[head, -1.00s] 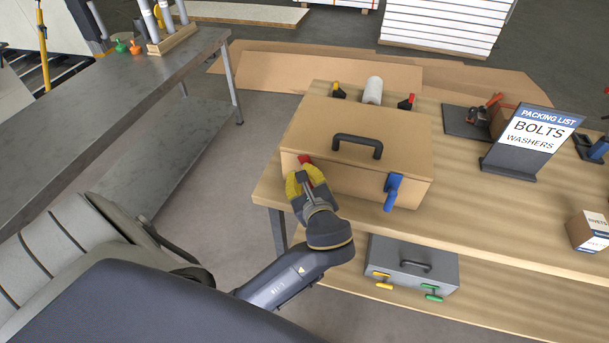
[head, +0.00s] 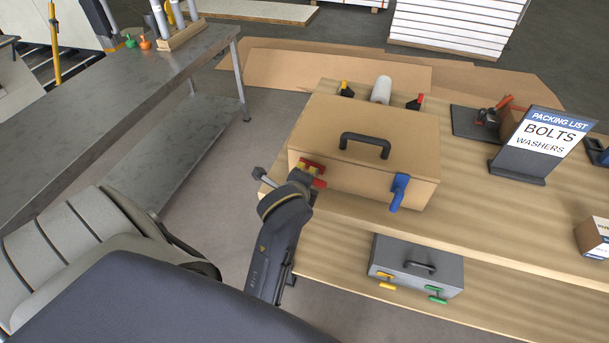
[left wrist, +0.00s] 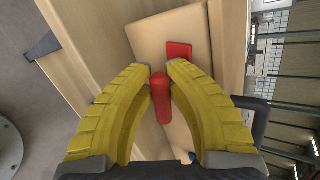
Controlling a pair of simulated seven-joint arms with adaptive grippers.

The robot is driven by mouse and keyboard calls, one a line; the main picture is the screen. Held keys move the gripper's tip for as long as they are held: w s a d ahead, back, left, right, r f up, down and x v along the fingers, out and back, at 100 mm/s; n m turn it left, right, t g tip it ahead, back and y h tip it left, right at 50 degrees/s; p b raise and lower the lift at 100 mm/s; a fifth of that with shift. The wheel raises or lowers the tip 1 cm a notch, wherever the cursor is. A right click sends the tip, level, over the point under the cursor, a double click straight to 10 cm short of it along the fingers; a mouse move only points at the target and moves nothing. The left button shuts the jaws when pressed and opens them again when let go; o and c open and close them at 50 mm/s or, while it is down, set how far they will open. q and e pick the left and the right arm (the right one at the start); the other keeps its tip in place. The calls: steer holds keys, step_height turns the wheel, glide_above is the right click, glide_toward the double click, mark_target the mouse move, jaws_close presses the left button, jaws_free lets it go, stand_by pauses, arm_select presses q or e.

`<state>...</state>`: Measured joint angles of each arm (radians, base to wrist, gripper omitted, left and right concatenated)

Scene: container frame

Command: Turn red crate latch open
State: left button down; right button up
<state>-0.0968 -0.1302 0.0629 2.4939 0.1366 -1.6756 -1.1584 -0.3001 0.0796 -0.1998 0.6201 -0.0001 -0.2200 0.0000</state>
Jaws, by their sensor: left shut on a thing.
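The tan crate (head: 365,135) with a black top handle stands on the wooden table. Its red latch (head: 311,162) is at the left of the front face, and a blue latch (head: 399,190) hangs down at the right. My left gripper (head: 305,172) is at the red latch. In the left wrist view its yellow fingers (left wrist: 158,70) are closed around the red lever (left wrist: 161,98), beside the red mounting plate (left wrist: 179,50). In the head view the gripper and wrist partly hide the lever. My right gripper is in neither view.
A grey case (head: 415,265) with yellow and green latches sits on the lower shelf. A packing list sign (head: 545,140) and a small box (head: 596,237) stand to the right. A grey metal bench (head: 120,100) is at the left. The floor between is clear.

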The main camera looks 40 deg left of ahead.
arm_select(q)
steer(key=shift+f+n+h, duration=0.25)
steer(key=shift+n+h, duration=0.35)
steer(key=shift+h, duration=0.2)
steer(key=c, duration=1.3)
jaws_free()
